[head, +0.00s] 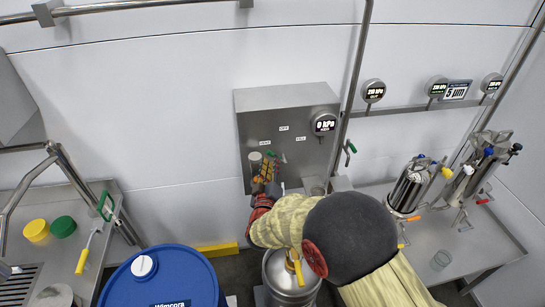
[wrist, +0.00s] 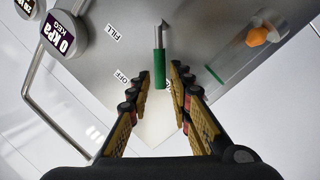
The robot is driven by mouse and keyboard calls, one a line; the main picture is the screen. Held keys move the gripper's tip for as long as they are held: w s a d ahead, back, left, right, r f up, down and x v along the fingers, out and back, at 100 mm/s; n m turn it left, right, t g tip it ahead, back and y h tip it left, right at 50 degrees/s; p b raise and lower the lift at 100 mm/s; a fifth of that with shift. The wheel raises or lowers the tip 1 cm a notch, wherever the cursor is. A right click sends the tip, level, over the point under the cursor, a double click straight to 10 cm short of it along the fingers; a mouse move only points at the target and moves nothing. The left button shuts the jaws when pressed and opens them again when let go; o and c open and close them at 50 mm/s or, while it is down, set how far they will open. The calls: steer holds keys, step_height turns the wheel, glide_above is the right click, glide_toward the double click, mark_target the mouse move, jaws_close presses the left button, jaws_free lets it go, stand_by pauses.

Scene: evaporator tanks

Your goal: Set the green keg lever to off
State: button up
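The green keg lever (wrist: 159,66) has a green grip on a metal stem and sits on the grey steel panel (head: 285,97). My gripper (wrist: 161,76) is open, with one finger on each side of the green grip and a visible gap to each. The printed labels OFF (wrist: 121,77) and FILL (wrist: 113,33) lie left of the lever in the wrist view; a third label is mostly hidden by the right finger. In the head view my gripper (head: 267,168) is at the panel's lower left and largely hides the lever.
The keg gauge (head: 324,123) reads 0 kPa. A steel keg (head: 290,277) and a blue drum (head: 160,280) stand below. A vertical pipe with another green handle (head: 351,147) runs right of the panel.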

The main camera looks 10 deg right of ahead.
mark_target(272, 155)
steer(key=b+x, duration=0.1)
steer(key=x, duration=0.4)
steer(key=c, duration=0.3)
jaws_close()
stand_by(0.5)
